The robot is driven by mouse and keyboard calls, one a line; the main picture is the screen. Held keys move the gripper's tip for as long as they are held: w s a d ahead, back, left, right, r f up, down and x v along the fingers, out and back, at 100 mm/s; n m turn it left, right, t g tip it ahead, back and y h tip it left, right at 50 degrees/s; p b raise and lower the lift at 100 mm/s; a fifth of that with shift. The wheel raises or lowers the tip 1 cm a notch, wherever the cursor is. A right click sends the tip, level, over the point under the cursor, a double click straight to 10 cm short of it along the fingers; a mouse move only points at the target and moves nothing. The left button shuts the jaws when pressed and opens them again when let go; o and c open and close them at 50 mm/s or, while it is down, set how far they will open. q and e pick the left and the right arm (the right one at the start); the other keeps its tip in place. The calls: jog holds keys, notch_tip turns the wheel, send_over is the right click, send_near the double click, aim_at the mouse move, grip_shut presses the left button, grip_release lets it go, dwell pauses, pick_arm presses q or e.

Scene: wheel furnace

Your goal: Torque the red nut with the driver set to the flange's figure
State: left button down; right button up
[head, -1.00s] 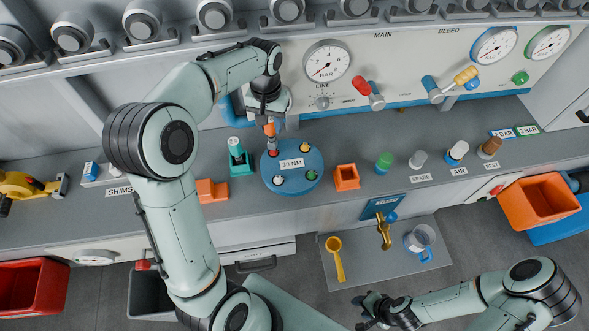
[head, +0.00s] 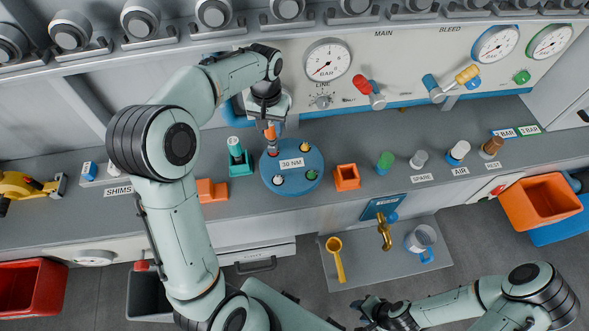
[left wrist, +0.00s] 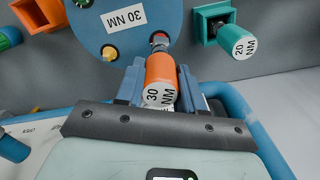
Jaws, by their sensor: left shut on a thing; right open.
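My left gripper (left wrist: 160,88) is shut on the orange driver (left wrist: 161,72), whose end cap reads 30 NM. In the head view the driver (head: 270,132) stands over the blue flange (head: 292,187), which is labelled 30 NM. Its metal tip is at the red nut (left wrist: 160,37) and appears to touch it; full seating cannot be told. The flange also bears yellow, green and white nuts. A teal driver (head: 236,150) marked 20 NM (left wrist: 235,43) stands in its teal holder. My right gripper (head: 370,312) is open and empty at the bottom.
An empty orange square holder (head: 346,178) stands right of the flange. An orange block (head: 211,191) lies to its left. Behind are the panel's gauge (head: 326,61) and valve handles. A lower shelf (head: 345,272) holds a yellow ladle and a blue-handled jug (head: 420,240).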

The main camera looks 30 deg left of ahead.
pick_arm(q)
jog(key=shift+f, duration=0.55)
pick_arm(e)
jog(key=shift+s+f, duration=0.25)
jog(key=shift+f, duration=0.05)
pick_arm(q)
jog(key=c, duration=0.6)
grip_release()
notch_tip(320, 180, up, 13)
jog(key=shift+w+f+p, duration=0.1)
jog(key=shift+p, duration=0.65)
jog(key=shift+r, duration=0.35)
pick_arm(e)
jog(key=w+r, duration=0.2)
jog(key=shift+w+r, duration=0.4)
